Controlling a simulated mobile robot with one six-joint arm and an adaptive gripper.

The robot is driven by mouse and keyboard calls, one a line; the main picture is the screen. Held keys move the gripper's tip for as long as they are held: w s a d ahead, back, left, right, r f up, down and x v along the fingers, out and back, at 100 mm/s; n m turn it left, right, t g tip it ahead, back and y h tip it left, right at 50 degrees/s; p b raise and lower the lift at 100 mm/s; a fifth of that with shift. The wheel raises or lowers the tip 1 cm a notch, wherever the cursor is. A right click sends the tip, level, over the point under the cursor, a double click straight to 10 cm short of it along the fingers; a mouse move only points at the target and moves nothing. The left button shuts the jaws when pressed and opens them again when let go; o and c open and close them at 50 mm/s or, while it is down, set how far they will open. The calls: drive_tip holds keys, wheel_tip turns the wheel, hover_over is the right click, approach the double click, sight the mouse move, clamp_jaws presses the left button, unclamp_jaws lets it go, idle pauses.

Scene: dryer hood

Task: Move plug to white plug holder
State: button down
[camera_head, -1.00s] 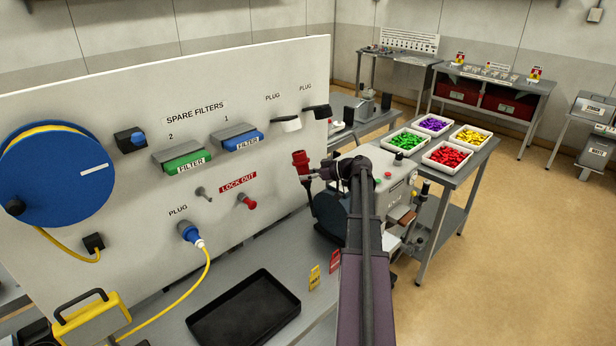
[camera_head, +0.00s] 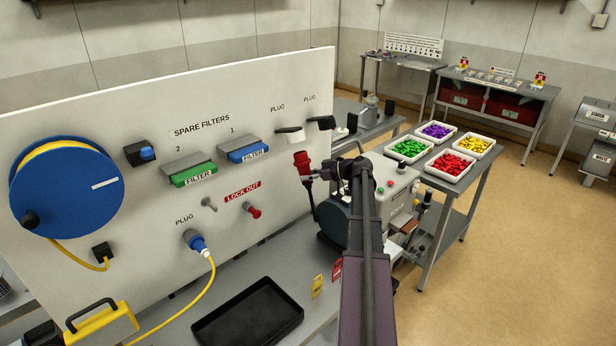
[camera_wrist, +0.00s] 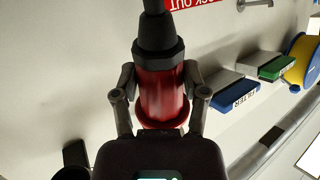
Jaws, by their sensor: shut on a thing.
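The red plug (camera_head: 302,161) has a black collar and a black cable end. My gripper (camera_head: 311,172) is shut on its red body and holds it in front of the panel. In the wrist view, my gripper's fingers (camera_wrist: 160,98) close on both sides of the red plug (camera_wrist: 162,92), its black end pointing up in the picture. The white plug holder (camera_head: 290,135) is on the panel under a PLUG label, just above the red plug in the head view. The plug looks apart from it; the depth gap is hard to tell. The holder is not identifiable in the wrist view.
A black plug holder (camera_head: 321,123) sits right of the white one. The panel (camera_head: 130,210) also bears filters, a red lock-out knob (camera_head: 252,210) and a blue plug (camera_head: 196,242) with yellow cable. A grey machine (camera_head: 398,187) stands right of my arm.

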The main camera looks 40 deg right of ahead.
sight(303, 157)
drive_tip(key=shift+r, duration=0.1)
drive_tip(key=shift+w+r+p, duration=0.25)
drive_tip(key=shift+r+p, duration=0.35)
drive_tip(key=shift+p, duration=0.05)
drive_tip(key=shift+w+r+p, duration=0.2)
drive_tip(key=shift+r+p, duration=0.4)
drive_tip(key=shift+w+r+p, duration=0.25)
drive_tip(key=shift+r+p, duration=0.4)
drive_tip(key=shift+w+r+p, duration=0.25)
drive_tip(key=shift+r+p, duration=0.45)
drive_tip(key=shift+w+r+p, duration=0.25)
drive_tip(key=shift+r+p, duration=0.4)
idle(1.6)
drive_tip(key=shift+c, duration=0.2)
unclamp_jaws()
drive_tip(key=shift+a, duration=0.1)
drive_tip(key=shift+s+f, duration=0.1)
drive_tip(key=shift+f, duration=0.05)
